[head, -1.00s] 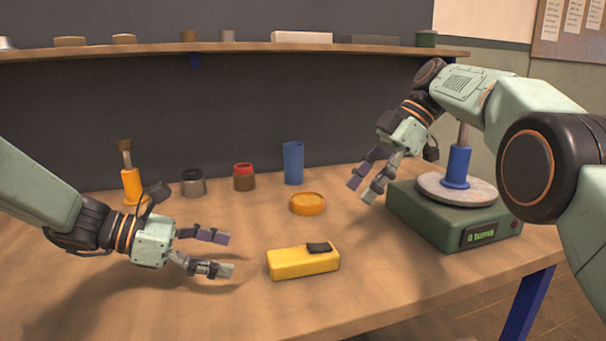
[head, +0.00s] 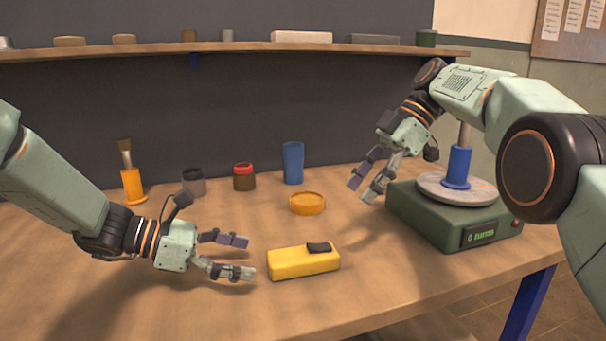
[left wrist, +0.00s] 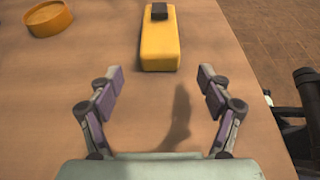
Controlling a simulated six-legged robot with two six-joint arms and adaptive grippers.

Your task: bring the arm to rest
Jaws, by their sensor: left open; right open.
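My left gripper (head: 248,257) is open and empty, low over the bench just left of a yellow block with a black piece on top (head: 303,262). In the left wrist view the yellow block (left wrist: 159,42) lies ahead of the open fingers (left wrist: 161,90), apart from them. My right gripper (head: 362,190) is open and empty, above the bench at the left edge of a green device (head: 440,215) with a round pale plate (head: 455,190).
An orange round dish (head: 307,204) lies mid-bench. Behind it stand a blue cup (head: 293,163), a red-topped jar (head: 244,177), a dark grey jar (head: 194,182) and an orange-handled brush (head: 132,184). A blue-handled tool (head: 457,167) stands on the round plate. A shelf (head: 240,48) runs along the back.

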